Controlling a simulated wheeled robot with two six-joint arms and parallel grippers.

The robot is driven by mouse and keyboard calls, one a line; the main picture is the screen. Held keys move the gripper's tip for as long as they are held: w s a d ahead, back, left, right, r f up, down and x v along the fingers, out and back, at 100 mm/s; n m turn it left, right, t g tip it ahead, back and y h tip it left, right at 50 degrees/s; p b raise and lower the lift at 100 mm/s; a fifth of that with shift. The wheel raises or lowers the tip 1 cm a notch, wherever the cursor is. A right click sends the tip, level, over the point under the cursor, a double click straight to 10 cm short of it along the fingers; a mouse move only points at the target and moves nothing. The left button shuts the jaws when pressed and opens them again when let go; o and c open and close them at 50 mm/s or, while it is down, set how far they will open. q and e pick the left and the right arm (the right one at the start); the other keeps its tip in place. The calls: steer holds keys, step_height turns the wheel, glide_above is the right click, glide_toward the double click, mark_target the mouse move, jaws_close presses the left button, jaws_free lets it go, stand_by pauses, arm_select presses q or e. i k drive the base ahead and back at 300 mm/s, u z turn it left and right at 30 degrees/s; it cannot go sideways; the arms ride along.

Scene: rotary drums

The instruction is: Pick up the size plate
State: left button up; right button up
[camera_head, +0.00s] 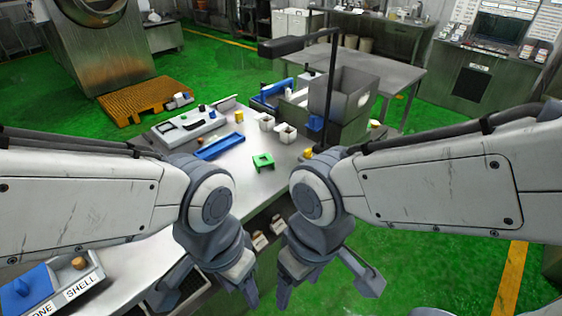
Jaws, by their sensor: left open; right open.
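No object in view is clearly labelled as the size plate. A small green piece (263,161) with a notch or opening lies on the grey table (232,172), beyond my grippers; I cannot tell if it is the plate. A flat blue tray-like piece (220,146) lies to its left. My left gripper (210,290) points down at the near edge of the table, open, with nothing seen in it. My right gripper (323,286) points down over the floor side to the right, open and empty. Both are apart from the green piece.
Two small white cups (285,132) and a grey device (188,126) stand farther back on the table. A labelled tray (85,285) is at lower left.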

mark_target(258, 164)
steer(key=z, duration=0.25)
steer(key=k, duration=0.5)
steer(key=z, duration=0.7)
steer(key=i, duration=0.7)
steer(key=u, duration=1)
steer(key=i, duration=0.6)
steer(key=u, duration=0.65)
